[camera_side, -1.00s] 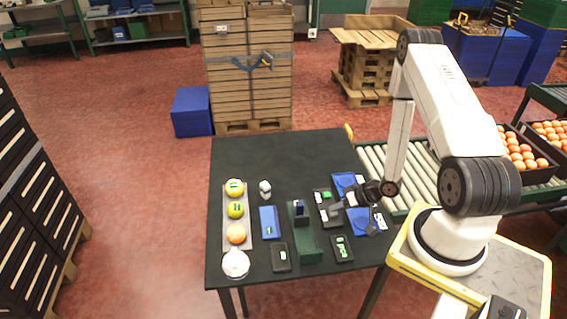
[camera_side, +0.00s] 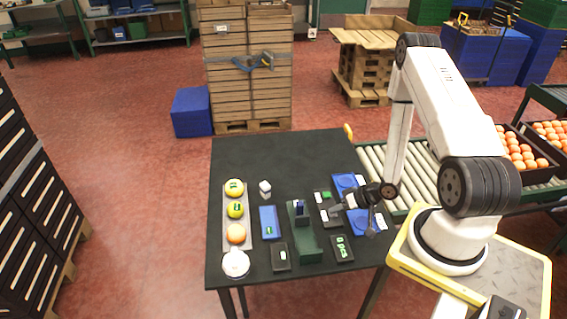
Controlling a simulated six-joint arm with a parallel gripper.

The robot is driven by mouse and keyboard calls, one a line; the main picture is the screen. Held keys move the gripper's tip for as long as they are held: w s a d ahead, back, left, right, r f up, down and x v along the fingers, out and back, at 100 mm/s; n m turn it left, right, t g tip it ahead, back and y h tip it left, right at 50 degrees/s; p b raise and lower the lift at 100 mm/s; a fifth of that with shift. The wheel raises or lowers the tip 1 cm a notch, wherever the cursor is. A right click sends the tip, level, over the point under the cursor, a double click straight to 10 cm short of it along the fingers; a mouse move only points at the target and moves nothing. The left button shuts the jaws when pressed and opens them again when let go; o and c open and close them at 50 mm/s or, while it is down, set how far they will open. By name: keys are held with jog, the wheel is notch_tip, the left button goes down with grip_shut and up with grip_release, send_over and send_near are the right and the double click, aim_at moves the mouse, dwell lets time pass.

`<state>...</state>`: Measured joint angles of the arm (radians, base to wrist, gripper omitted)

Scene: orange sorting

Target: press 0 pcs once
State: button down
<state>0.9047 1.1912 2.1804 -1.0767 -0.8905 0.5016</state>
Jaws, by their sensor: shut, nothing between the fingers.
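A dark block labelled "0 pcs" (camera_side: 342,248) lies near the front right of the black table, its lettering small and pale green. My gripper (camera_side: 334,212) is shut and empty. It reaches in from the right, over or beside a dark panel with pale and green patches (camera_side: 326,196), behind the "0 pcs" block. I cannot tell whether the fingertips touch the panel.
A tray (camera_side: 228,215) with several round fruits stands at the left, a white round thing (camera_side: 236,264) before it. Blue pads (camera_side: 372,222) lie right.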

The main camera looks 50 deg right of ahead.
aim_at(336, 214)
dwell(0.6)
jog(key=shift+r, duration=0.85)
jog(key=shift+r, duration=0.1)
jog(key=shift+r, duration=2.4)
jog(key=shift+w+d+r, duration=0.1)
jog(key=shift+w+r, duration=0.2)
jog(key=w+a+r+n+g+h, duration=0.3)
jog(key=w+r+h, duration=0.1)
jog(key=r, duration=0.5)
jog(key=s+a+r+n+g, duration=0.1)
jog(key=s+a+r, duration=0.1)
jog(key=a+r, duration=0.2)
jog(key=s+a+r+g, duration=0.2)
jog(key=a+r, duration=0.2)
jog(key=a, duration=0.4)
jog(key=shift+a+r+n+y, duration=0.2)
jog(key=shift+a+n+y, duration=0.2)
